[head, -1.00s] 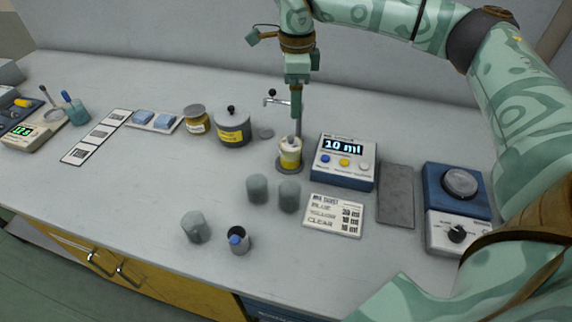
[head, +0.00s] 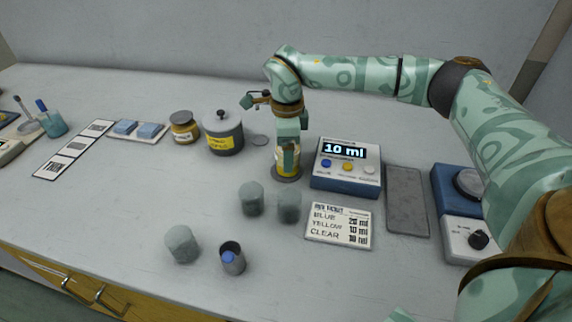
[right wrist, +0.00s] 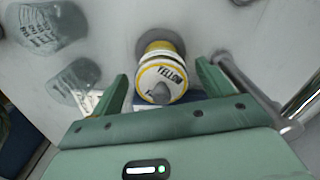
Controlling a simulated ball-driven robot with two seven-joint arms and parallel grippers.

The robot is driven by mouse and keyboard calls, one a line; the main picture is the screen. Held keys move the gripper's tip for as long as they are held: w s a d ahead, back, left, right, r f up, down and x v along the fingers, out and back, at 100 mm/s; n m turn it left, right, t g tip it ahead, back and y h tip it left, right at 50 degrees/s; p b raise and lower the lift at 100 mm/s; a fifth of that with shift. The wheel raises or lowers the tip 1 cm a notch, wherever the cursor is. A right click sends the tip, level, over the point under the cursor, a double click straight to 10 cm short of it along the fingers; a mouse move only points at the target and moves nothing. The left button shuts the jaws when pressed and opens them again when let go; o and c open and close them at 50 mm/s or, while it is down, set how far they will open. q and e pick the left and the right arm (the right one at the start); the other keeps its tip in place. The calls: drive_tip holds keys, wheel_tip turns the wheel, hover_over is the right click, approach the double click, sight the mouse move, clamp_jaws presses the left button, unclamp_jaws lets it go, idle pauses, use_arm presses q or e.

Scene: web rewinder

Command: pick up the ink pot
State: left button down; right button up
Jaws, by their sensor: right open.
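The ink pot (head: 286,172) is a small pale pot with a yellow band. It stands upright on a round dark base, left of the display box that reads 10 ml (head: 346,166). My left gripper is out of view.
A lidded grey pot with a yellow label (head: 223,132) and a brown jar (head: 184,128) stand left. The front left of the bench is mostly clear.

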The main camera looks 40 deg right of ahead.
wheel_tip(320, 180, down, 3)
drive_tip(key=shift+w+a+f+b, duration=0.1)
drive_tip(key=shift+w+f+b, duration=0.1)
drive_tip(key=shift+b, duration=0.3)
drive_tip(key=shift+s+r, duration=0.1)
drive_tip(key=shift+r, duration=0.05)
drive_tip(key=shift+c, duration=0.9)
drive_tip(key=c, duration=1)
